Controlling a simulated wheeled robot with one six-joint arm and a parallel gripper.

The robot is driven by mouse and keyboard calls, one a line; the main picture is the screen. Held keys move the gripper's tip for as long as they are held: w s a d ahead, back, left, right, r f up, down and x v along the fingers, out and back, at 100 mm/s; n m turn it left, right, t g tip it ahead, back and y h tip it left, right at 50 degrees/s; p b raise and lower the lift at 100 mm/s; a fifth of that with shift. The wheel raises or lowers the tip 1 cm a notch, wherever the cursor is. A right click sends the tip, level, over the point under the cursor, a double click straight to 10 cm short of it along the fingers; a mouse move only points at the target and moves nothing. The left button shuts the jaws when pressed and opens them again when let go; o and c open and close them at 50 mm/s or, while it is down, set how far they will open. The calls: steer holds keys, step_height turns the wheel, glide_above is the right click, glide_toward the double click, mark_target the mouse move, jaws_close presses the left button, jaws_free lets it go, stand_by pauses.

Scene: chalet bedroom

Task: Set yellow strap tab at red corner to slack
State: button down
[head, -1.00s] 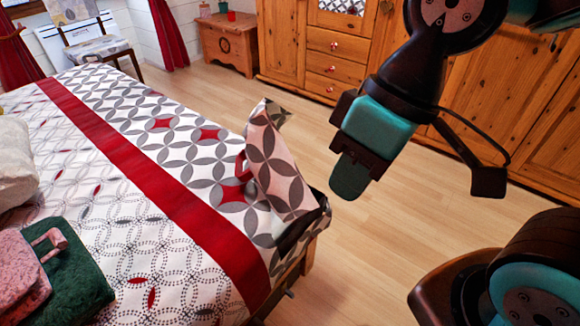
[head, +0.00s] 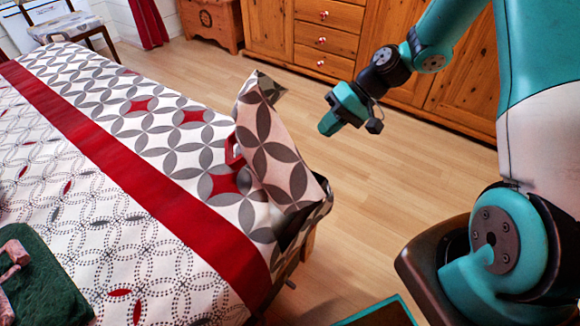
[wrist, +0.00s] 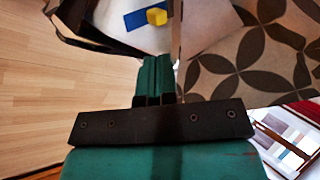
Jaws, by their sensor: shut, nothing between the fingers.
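A yellow tab (wrist: 157,16) shows in the wrist view on a blue strip (wrist: 134,22), which lies on a white surface just beyond my fingertips. My gripper (wrist: 157,62) is shut and empty, its two teal fingers side by side, apart from the tab as far as I can tell. In the head view my gripper (head: 328,126) hangs over the floor to the right of the bed's raised cover corner (head: 275,150). A red loop (head: 234,150) stands at that corner. The yellow tab is hidden in the head view.
The patterned bed cover (head: 150,130) fills the left, with a red band (head: 140,165) across it. A green folded item (head: 45,275) lies on the bed. Wooden cabinets (head: 320,35) line the back. Wooden floor (head: 380,210) between bed and cabinets is clear.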

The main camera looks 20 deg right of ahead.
mark_target(296, 173)
steer(key=d+f+m+t, duration=0.1)
steer(key=d+f+m, duration=0.15)
steer(key=f, duration=0.35)
steer(key=shift+n+y, duration=0.3)
steer(key=shift+n, duration=0.15)
steer(key=x, duration=0.3)
steer(key=b+x, duration=0.1)
steer(key=x, duration=0.2)
steer(key=w+b+x, duration=0.1)
steer(key=x, duration=0.2)
steer(key=shift+d+f, duration=0.1)
steer(key=shift+f, duration=0.1)
steer(key=a, duration=0.2)
steer(key=shift+w+a+b, duration=0.2)
steer(key=shift+a+b, duration=0.1)
steer(key=shift+b, duration=0.05)
steer(key=shift+w+a+r, duration=0.1)
steer(key=shift+w+a, duration=0.1)
steer(key=shift+a, duration=0.55)
